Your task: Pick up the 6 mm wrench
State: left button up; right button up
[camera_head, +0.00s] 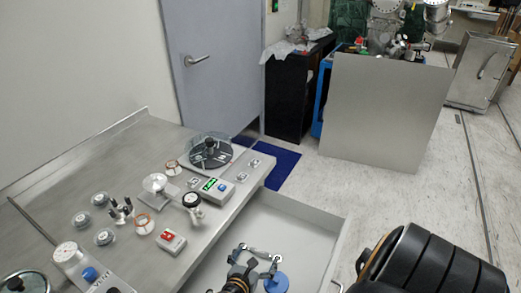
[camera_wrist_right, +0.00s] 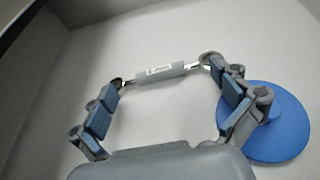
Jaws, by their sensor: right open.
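The wrench (camera_wrist_right: 165,73), with a grey handle, bright metal near its ends and a small white label, lies in the open drawer (camera_head: 309,226). The label is too small to read. It also shows in the head view (camera_head: 262,252). My right gripper (camera_wrist_right: 164,72) is open, with its blue-padded fingers spread wide near the two ends of the wrench and nothing held. In the head view the right gripper (camera_head: 258,259) reaches down into the drawer. Whether the fingertips touch the wrench I cannot tell. My left gripper is not in view.
A blue disc (camera_wrist_right: 265,122) lies in the drawer, partly behind the right finger. The drawer walls stand around this space. The steel bench (camera_head: 140,150) to the left holds a round dark carousel (camera_head: 210,152), gauges and small parts. Most of the drawer floor looks clear.

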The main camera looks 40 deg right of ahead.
jog(key=c, duration=1.6)
jog(key=shift+c, duration=0.2)
